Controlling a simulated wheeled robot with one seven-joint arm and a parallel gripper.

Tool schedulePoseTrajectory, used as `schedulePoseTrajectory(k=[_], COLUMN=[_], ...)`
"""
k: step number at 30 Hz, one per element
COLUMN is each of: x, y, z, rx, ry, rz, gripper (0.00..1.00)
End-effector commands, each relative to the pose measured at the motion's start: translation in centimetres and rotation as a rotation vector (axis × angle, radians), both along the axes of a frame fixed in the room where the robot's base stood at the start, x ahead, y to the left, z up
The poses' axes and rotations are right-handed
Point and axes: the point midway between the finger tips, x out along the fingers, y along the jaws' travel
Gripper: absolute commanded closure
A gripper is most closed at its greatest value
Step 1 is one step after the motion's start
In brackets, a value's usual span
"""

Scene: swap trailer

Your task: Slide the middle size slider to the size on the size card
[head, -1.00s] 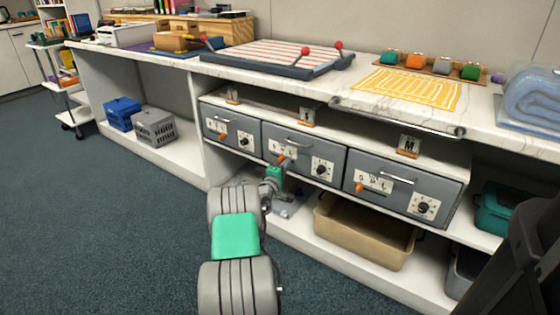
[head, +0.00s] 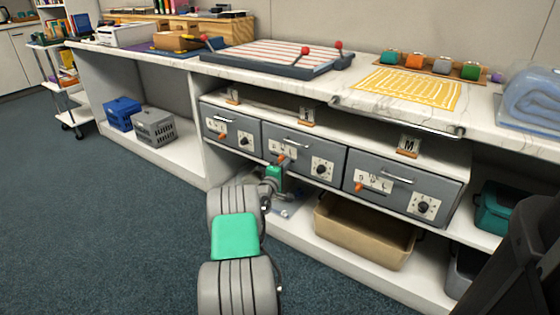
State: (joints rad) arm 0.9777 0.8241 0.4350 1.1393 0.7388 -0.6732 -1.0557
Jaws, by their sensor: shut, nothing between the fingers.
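The middle grey drawer (head: 300,147) has a white size plate with letters and an orange slider knob (head: 281,158) near the plate's lower left. The plate's letters are too small to read surely. Its size card (head: 307,116) stands on the shelf above and seems to read S. My gripper (head: 277,170) is shut and empty, just below and left of the slider knob. It is small and partly hidden by my wrist, so I cannot tell whether it touches the knob.
Similar units stand at left (head: 230,130) and right (head: 400,185), each with an orange slider and dial. The right card (head: 408,145) reads M. A tan bin (head: 365,235) sits on the lower shelf. The countertop overhangs the drawers. Open floor lies at left.

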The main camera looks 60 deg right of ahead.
Motion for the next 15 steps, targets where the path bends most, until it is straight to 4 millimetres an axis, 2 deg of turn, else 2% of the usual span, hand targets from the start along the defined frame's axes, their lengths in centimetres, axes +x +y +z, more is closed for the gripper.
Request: schedulePoseTrajectory(k=[1,15], x=[0.6,2.4], y=[-0.3,-0.6], z=[1.0,0.9], rx=[-0.019,-0.016], ry=[-0.014,-0.014], rz=[0.007,0.010], gripper=[1.00,1.00])
